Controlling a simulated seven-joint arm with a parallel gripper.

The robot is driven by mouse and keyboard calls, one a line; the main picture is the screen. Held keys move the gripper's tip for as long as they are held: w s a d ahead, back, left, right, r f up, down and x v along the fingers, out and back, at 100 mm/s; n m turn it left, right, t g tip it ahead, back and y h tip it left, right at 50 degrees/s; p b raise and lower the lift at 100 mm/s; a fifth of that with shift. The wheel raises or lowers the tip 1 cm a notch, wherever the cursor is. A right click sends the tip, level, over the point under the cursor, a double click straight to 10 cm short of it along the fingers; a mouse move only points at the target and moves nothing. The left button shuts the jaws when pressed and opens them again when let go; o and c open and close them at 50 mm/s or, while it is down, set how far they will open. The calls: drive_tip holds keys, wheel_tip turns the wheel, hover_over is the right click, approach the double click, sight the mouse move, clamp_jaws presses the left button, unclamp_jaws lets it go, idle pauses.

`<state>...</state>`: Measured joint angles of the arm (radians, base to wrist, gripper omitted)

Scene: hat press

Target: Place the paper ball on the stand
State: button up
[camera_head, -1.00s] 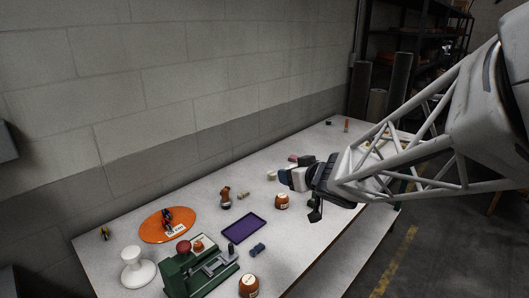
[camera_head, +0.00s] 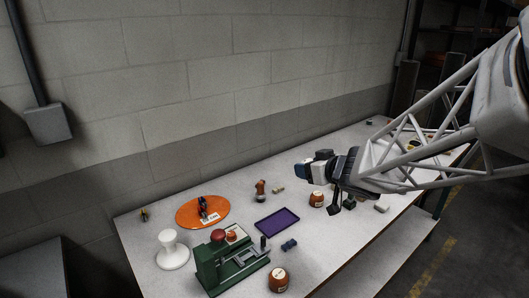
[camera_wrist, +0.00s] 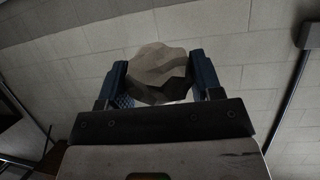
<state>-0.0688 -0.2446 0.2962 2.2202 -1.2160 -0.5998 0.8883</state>
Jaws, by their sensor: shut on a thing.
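My gripper (camera_head: 310,169) is held above the table at the right of the head view. In the wrist view, the blue fingers of my gripper (camera_wrist: 160,80) are shut on a crumpled, greyish-white paper ball (camera_wrist: 158,72). The ball is pinched between both fingertips with the block wall behind it. In the head view the paper ball (camera_head: 318,172) shows as a small pale patch, partly covered by the fingers. A white stand (camera_head: 172,252) with a wide round base and a rounded top stands upright at the table's left front, well away from my gripper.
A green press (camera_head: 228,268) with a red knob stands right of the stand. An orange oval board (camera_head: 183,212), purple tray (camera_head: 268,226), brown-and-white jar (camera_head: 279,279), another jar (camera_head: 316,199) and small pieces are spread around. The block wall borders the table's back.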

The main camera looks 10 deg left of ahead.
drive_tip(key=w+a+n+g+y, duration=0.1)
drive_tip(key=a+n+g+y, duration=0.25)
drive_tip(key=a, duration=0.65)
drive_tip(key=n+g, duration=1.2)
drive_tip(key=g, duration=0.1)
hover_over(168, 234)
wheel_tip(168, 234, down, 8)
drive_tip(key=shift+a, duration=0.1)
drive_tip(key=shift+f, duration=3.05)
drive_tip(key=shift+f, duration=1.85)
drive_tip(key=shift+f, duration=0.1)
